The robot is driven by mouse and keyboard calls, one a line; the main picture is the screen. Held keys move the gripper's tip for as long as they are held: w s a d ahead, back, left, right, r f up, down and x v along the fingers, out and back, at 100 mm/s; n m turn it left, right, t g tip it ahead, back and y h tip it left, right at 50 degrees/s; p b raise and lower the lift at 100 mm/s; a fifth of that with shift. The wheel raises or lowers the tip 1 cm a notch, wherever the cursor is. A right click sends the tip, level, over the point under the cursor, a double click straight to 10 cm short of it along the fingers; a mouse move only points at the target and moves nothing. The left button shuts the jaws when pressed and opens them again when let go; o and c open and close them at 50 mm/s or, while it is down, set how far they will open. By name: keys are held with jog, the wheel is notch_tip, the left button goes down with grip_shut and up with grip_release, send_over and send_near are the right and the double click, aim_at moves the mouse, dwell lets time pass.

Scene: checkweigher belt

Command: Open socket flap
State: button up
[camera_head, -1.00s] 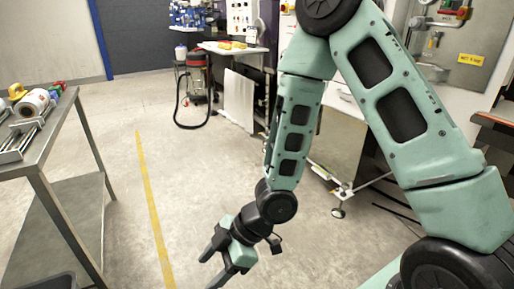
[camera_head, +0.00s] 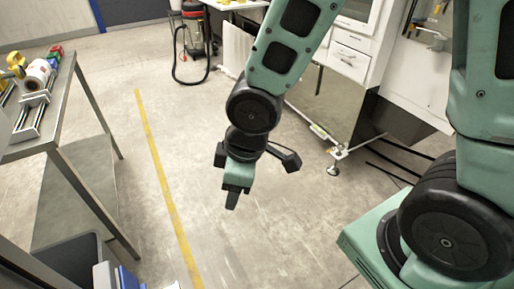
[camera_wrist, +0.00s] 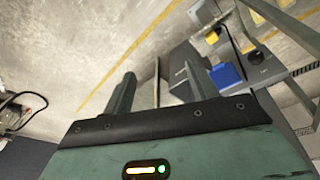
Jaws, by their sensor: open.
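My gripper (camera_head: 232,200) hangs over the open floor in the middle of the head view, pointing down. In the wrist view its two fingers (camera_wrist: 158,88) stand apart with nothing between them. I cannot make out a socket flap for sure in either view. A small blue block-like thing (camera_wrist: 226,75) shows beyond the right finger in the wrist view, on or by a dark grey surface. A blue and white thing (camera_head: 127,279) is partly cut off at the bottom left of the head view. I cannot tell whether these are the same.
A steel table (camera_head: 62,110) with rolls and small coloured items stands at the left. A dark bin (camera_head: 75,262) is below it. A white cabinet (camera_head: 350,50) stands at the back right. A red vacuum cleaner (camera_head: 192,22) is at the back. The floor around the yellow line (camera_head: 160,160) is clear.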

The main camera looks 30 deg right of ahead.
jog(key=s+r+m+g+p, duration=0.1)
jog(key=s+r+p, duration=0.2)
jog(key=r, duration=0.3)
jog(key=s+r+m+h+p, duration=0.1)
jog(key=s+r+m+p, duration=0.1)
jog(key=s+r, duration=0.4)
jog(key=shift+s+r+m+g+p, duration=0.15)
jog(key=shift+r+m+g+p, duration=0.25)
jog(key=shift+r, duration=0.4)
